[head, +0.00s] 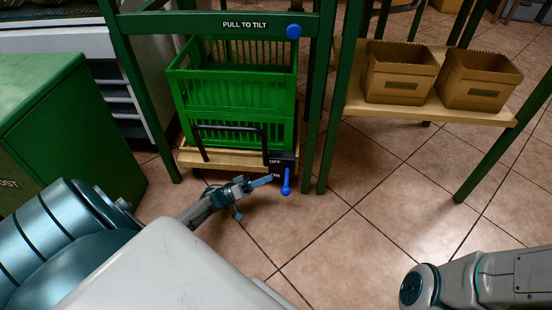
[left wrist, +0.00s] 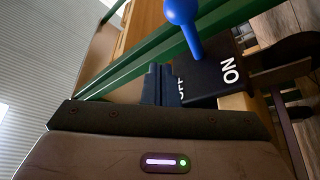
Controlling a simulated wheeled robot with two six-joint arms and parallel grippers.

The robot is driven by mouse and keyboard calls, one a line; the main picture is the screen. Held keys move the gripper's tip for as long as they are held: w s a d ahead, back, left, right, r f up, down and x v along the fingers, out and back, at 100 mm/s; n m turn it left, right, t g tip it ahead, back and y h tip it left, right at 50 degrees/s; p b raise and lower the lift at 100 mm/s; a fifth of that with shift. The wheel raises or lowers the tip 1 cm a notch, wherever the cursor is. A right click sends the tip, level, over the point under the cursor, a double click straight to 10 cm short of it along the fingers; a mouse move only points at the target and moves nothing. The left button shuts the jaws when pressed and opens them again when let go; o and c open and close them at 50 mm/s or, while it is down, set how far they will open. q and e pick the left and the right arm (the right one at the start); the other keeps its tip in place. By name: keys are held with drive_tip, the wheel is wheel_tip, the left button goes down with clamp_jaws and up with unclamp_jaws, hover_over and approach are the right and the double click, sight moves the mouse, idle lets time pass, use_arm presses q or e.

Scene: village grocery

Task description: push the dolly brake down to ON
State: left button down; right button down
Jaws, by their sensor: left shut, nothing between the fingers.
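The dolly's brake plate (head: 281,160) is black, with OFF above and ON below, at the front right of the dolly. Its blue lever (head: 286,183) has a round knob, which appears low beside ON in the head view. In the left wrist view, the lever (left wrist: 185,22) sticks out from the plate (left wrist: 212,77); I cannot tell its exact setting. My left gripper (head: 266,181) is shut and empty, its tips just left of the lever. Its dark fingers (left wrist: 162,85) partly hide OFF in the left wrist view. Contact is unclear. My right gripper is out of view.
A green crate (head: 214,125) sits on the wooden dolly (head: 190,155) inside a green frame (head: 130,70) labelled PULL TO TILT. A black handle (head: 228,127) stands beside the plate. A green bin (head: 50,130) is left.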

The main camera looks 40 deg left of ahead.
use_arm(q)
drive_tip(key=v, duration=0.5)
drive_tip(key=shift+w+a+f, duration=0.3)
drive_tip(key=shift+a+f, duration=0.05)
drive_tip(key=shift+a, duration=0.05)
